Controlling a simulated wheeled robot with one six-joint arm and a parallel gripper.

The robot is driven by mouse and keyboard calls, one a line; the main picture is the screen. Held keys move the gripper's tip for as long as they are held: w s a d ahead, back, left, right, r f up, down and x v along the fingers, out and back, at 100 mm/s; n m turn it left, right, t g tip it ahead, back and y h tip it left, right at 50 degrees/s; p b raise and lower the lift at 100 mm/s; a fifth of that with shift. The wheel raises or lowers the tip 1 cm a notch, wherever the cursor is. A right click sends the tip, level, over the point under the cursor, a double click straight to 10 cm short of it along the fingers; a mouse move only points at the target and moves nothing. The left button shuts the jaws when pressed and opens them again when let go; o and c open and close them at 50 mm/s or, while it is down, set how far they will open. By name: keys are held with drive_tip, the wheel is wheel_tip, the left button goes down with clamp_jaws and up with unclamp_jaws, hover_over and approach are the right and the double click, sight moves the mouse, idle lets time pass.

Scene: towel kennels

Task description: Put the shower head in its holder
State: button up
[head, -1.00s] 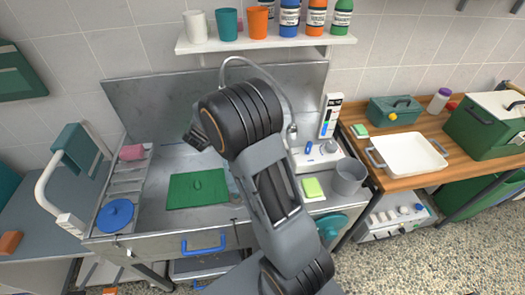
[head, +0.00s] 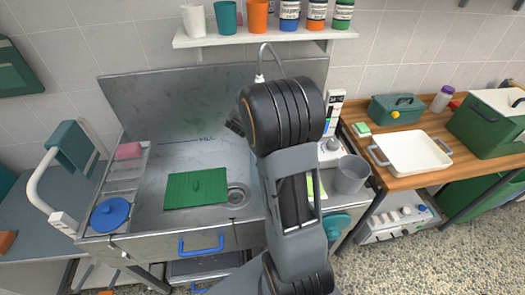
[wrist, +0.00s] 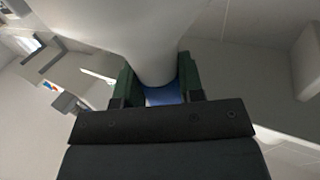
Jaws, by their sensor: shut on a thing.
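In the wrist view, my gripper (wrist: 159,82) is shut on the narrow end of a large pale grey-white piece, which I take to be the shower head (wrist: 150,35). A blue part shows between the green-lined fingers. In the head view my arm hides the gripper and the shower head. A thin grey hose (head: 270,45) arches above my arm, with a white end piece (head: 259,78) at its left. I cannot pick out the holder for certain. A dark grey bracket-like shape (wrist: 42,57) shows at the left of the wrist view.
The steel sink (head: 150,215) holds a green mat (head: 196,188). A wall shelf (head: 265,39) carries cups and bottles above it. A grey cup (head: 350,175) stands at the sink's right, near a white tray (head: 412,152) on the wooden counter.

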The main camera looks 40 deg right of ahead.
drive_tip(key=shift+s+d+r, duration=0.1)
drive_tip(key=shift+s+d, duration=0.05)
drive_tip(key=shift+d, duration=0.35)
wheel_tip(320, 180, down, 6)
drive_tip(key=b, duration=0.5)
drive_tip(key=shift+a+b, duration=0.1)
drive_tip(key=shift+b, duration=0.3)
drive_tip(key=shift+f+b, duration=1.8)
drive_tip(key=shift+f, duration=0.3)
drive_tip(key=shift+f+b, duration=1.45)
drive_tip(key=shift+f+b, duration=0.9)
drive_tip(key=shift+f, duration=0.1)
